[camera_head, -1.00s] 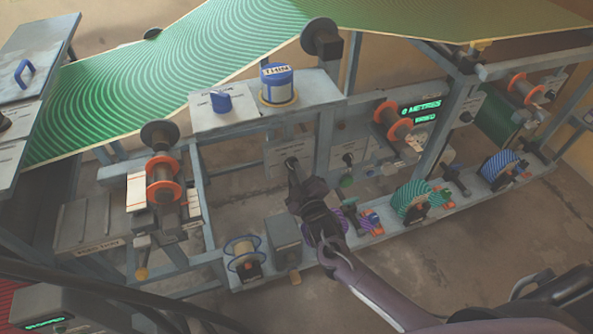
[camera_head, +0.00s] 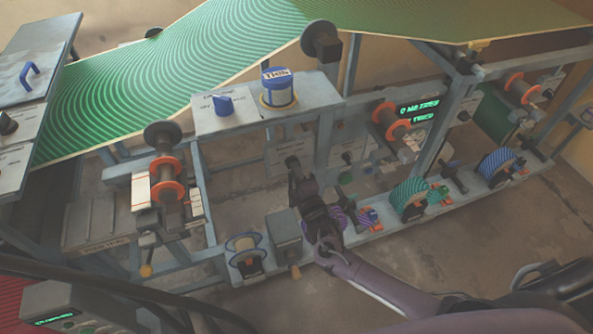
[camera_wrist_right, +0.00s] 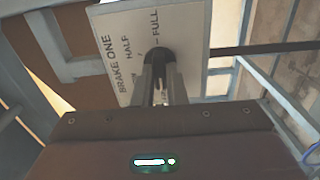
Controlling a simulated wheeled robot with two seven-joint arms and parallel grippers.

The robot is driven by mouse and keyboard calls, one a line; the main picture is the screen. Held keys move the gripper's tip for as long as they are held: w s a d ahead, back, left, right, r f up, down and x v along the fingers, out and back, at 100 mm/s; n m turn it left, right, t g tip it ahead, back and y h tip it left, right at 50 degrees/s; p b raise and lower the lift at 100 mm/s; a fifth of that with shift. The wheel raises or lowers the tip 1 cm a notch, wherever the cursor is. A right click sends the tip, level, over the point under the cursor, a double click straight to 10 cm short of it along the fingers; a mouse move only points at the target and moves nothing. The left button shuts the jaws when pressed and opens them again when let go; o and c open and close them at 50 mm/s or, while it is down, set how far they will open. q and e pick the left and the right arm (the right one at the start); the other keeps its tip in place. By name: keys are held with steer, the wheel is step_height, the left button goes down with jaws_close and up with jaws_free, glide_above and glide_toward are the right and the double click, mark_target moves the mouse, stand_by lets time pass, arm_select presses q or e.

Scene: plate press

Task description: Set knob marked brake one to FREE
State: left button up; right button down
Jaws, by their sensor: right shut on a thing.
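The brake one knob (camera_wrist_right: 160,57) is dark and round and stands out from a pale plate (camera_wrist_right: 118,45). In the right wrist view the plate reads BRAKE ONE, HALF and FULL. A FREE mark cannot be made out, and the fingers cover the lower part of the plate. My right gripper (camera_wrist_right: 160,75) is shut on the knob, one finger on each side. In the head view my right gripper (camera_head: 292,163) reaches up to the panel below the grey shelf, and the knob is mostly hidden behind it. My left gripper is not in view.
A blue knob (camera_head: 223,104) and a blue-topped drum (camera_head: 277,88) sit on the shelf above. Green patterned web (camera_head: 190,70) runs overhead. A grey box (camera_head: 285,236), a spool (camera_head: 243,254) and striped rollers (camera_head: 412,199) line the lower rail. Bare floor (camera_head: 430,265) lies in front.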

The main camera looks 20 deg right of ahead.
steer(key=shift+n, duration=0.3)
steer(key=c, duration=1.5)
jaws_free()
steer(key=shift+o, duration=0.2)
steer(key=s, duration=0.7)
steer(key=shift+s, duration=0.4)
steer(key=shift+d+f, duration=0.15)
